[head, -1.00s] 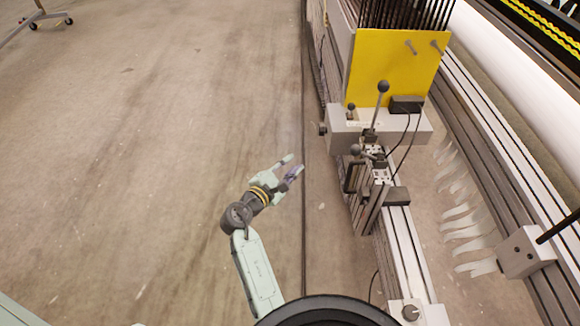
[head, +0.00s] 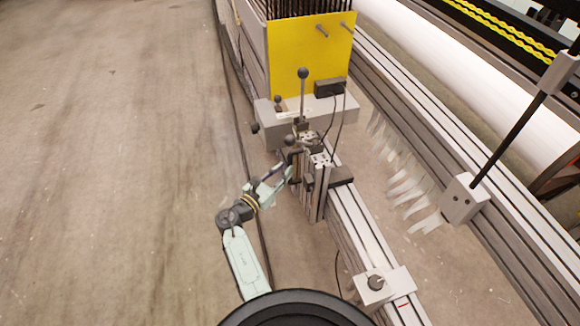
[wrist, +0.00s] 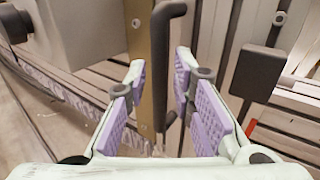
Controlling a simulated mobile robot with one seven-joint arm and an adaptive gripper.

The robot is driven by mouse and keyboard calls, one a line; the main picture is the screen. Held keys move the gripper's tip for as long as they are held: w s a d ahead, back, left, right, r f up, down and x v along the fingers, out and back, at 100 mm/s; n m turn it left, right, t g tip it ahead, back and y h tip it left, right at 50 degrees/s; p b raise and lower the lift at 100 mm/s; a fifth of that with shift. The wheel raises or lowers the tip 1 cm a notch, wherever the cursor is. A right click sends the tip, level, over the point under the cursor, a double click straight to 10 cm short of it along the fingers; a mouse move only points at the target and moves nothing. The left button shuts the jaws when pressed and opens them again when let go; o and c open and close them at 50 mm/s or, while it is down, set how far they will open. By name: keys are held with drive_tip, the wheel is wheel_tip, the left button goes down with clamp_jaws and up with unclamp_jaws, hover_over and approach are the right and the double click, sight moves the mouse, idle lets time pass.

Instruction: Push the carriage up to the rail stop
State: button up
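The carriage (head: 318,184) is a grey block unit with small levers, sitting on the long metal rail (head: 362,232). A dark bar handle (wrist: 169,50) stands upright on its near side. My gripper (head: 281,176) is at the carriage's left side. In the wrist view my gripper (wrist: 160,82) is open, its purple-padded fingers on either side of the handle's line. I cannot tell whether they touch it. A block with a dark knob (head: 376,282), perhaps the rail stop, sits on the rail's near end, apart from the carriage.
A grey housing (head: 278,126) with a yellow plate (head: 309,60) stands beyond the carriage. Black cables hang beside the levers. White strips (head: 405,180) hang right of the rail. The floor (head: 110,170) at left is clear.

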sight(289, 165)
drive_tip(key=shift+b+x, duration=0.6)
drive_tip(key=shift+x, duration=1.65)
drive_tip(key=shift+c, duration=0.2)
clamp_jaws()
